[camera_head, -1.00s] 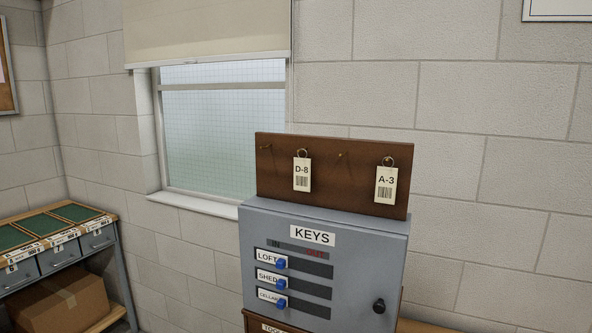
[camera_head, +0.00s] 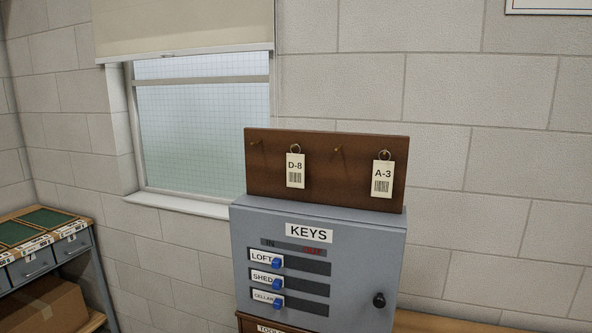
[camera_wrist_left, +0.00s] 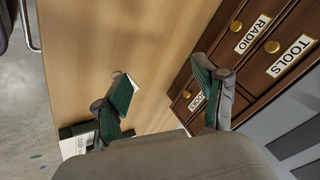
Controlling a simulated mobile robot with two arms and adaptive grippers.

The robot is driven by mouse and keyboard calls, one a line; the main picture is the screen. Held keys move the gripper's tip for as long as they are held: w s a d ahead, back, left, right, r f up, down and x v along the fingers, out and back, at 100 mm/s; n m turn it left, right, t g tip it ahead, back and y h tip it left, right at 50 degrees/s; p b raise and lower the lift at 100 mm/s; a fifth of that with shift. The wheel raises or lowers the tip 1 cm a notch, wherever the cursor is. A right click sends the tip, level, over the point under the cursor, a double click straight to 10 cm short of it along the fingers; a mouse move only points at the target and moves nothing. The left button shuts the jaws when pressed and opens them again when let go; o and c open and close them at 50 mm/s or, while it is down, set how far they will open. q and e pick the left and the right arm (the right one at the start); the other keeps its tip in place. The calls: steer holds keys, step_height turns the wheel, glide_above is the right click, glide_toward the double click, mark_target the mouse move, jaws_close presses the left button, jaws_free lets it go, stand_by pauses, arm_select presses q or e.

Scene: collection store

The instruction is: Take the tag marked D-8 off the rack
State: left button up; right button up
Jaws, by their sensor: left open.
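The tag marked D-8 (camera_head: 295,171) is a white card with a barcode, hanging by a ring from a peg on the brown rack (camera_head: 335,183). A second tag marked A-3 (camera_head: 383,179) hangs from a peg near the rack's right end. Two pegs, one at the left end (camera_head: 256,144) and one between the tags (camera_head: 338,150), are bare. My left gripper (camera_wrist_left: 165,98) is open and empty in the left wrist view, above a wooden surface and beside labelled drawers. Neither gripper shows in the head view. The rack does not show in the left wrist view.
The rack stands on a grey KEYS cabinet (camera_head: 245,275) with blue sliders and a black knob. Dark wooden drawers (camera_wrist_left: 255,48) with brass knobs are close to my left gripper. A shelf unit (camera_head: 72,247) with a cardboard box (camera_head: 45,308) stands at the left.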

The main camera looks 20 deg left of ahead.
arm_select(q)
steer(key=w+r+m+t, duration=0.3)
steer(key=w+r+m, duration=0.35)
steer(key=r, duration=0.65)
steer(key=w+r+m+t, duration=0.3)
steer(key=w+r+m, duration=0.35)
steer(key=r, duration=0.55)
step_height(320, 180, up, 11)
steer(key=m+t, duration=0.2)
steer(key=m, duration=0.4)
steer(key=m+t, duration=0.2)
steer(key=m, duration=0.5)
glide_toward(295, 162)
steer(key=w+p, duration=0.2)
steer(key=w, duration=0.2)
steer(key=shift+w+a+r+p, duration=0.1)
steer(key=shift+w+p, duration=0.1)
steer(key=shift+p, duration=0.15)
steer(key=w, duration=0.1)
steer(key=w+p, duration=0.1)
steer(key=w, duration=0.1)
steer(key=w+d, duration=0.1)
steer(key=shift+w+f+p, duration=0.2)
steer(key=shift+w+p, duration=0.1)
steer(key=shift+p, duration=0.05)
steer(key=shift+a, duration=0.1)
steer(key=shift+s, duration=0.1)
